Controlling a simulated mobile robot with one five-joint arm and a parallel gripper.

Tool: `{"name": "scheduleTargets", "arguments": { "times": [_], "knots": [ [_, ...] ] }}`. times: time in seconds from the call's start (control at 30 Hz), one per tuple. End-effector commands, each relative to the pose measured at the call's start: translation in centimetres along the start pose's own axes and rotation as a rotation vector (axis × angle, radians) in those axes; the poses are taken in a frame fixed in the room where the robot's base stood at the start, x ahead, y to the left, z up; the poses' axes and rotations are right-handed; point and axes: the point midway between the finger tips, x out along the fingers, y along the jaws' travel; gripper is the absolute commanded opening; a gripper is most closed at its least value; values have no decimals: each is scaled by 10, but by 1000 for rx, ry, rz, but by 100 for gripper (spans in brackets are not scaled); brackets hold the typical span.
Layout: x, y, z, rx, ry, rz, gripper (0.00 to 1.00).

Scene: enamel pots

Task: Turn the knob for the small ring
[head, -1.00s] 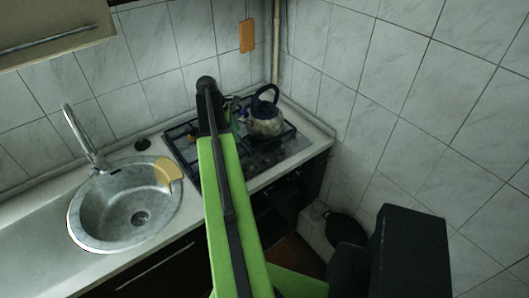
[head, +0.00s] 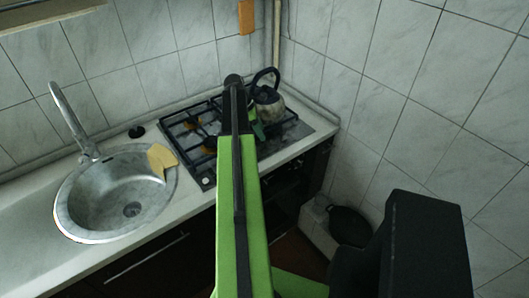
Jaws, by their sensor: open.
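The gas hob (head: 188,148) is set in the counter, with dark grates on its left part and a bare metal strip (head: 297,131) at the right. I cannot make out the knobs or the small ring; my arm covers the middle of the hob. My arm runs up the picture from the bottom, and its dark elbow is above the hob. My gripper (head: 258,129) shows only as small green parts just right of the arm, over the hob in front of the kettle. It is open; its fingertips are not clear, and I cannot tell whether it touches anything.
A metal kettle (head: 268,104) with a dark handle stands at the hob's back right. A round sink (head: 75,213) with a yellow cloth (head: 160,158) on its rim lies to the left. A tiled wall (head: 420,110) closes the right side.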

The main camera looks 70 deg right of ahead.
Motion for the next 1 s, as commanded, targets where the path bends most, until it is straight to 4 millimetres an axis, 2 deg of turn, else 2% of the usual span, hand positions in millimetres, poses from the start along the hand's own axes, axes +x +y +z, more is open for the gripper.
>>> {"name": "scheduleTargets", "arguments": {
  "times": [0.03,0.23,0.37,0.6,1.0],
  "knots": [
    [22,0,-4,1,0,0,53],
    [58,0,-3,1,0,1,53],
    [66,0,-1,1,0,1,53],
    [64,0,1,0,0,1,53],
    [64,0,1,1,0,1,0]
  ]
}}
